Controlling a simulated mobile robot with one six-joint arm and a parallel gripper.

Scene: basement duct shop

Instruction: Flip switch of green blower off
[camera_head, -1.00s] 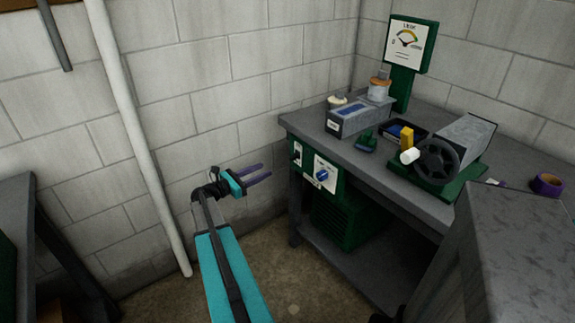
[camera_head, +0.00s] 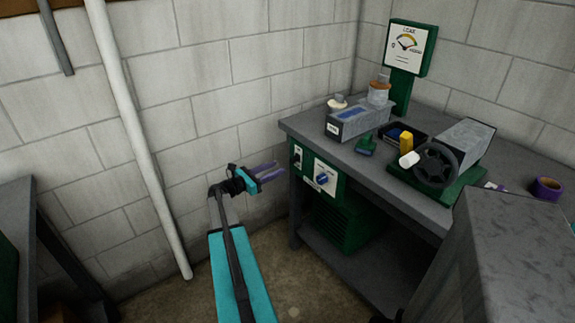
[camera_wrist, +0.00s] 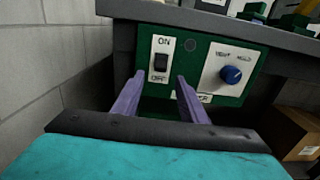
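The green blower panel (camera_head: 317,173) is set under the front edge of the workbench, and it also shows in the wrist view (camera_wrist: 203,66). Its black rocker switch (camera_wrist: 161,61) sits on a white plate marked ON above and OFF below. Which way the rocker is tipped is too small to tell. A blue knob (camera_wrist: 231,74) is on a white plate to the switch's right. My gripper (camera_head: 283,169) is open, its two purple fingers apart with nothing between them. It points at the panel's switch end, the fingertips in front of and below the switch, apparently not touching it.
The grey workbench (camera_head: 400,186) carries a grey device (camera_head: 357,122), a crank machine (camera_head: 450,155) and a gauge (camera_head: 408,45). A green vented box (camera_head: 345,225) is beneath it. A cardboard box (camera_wrist: 295,135) is at right in the wrist view. A block wall stands left.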

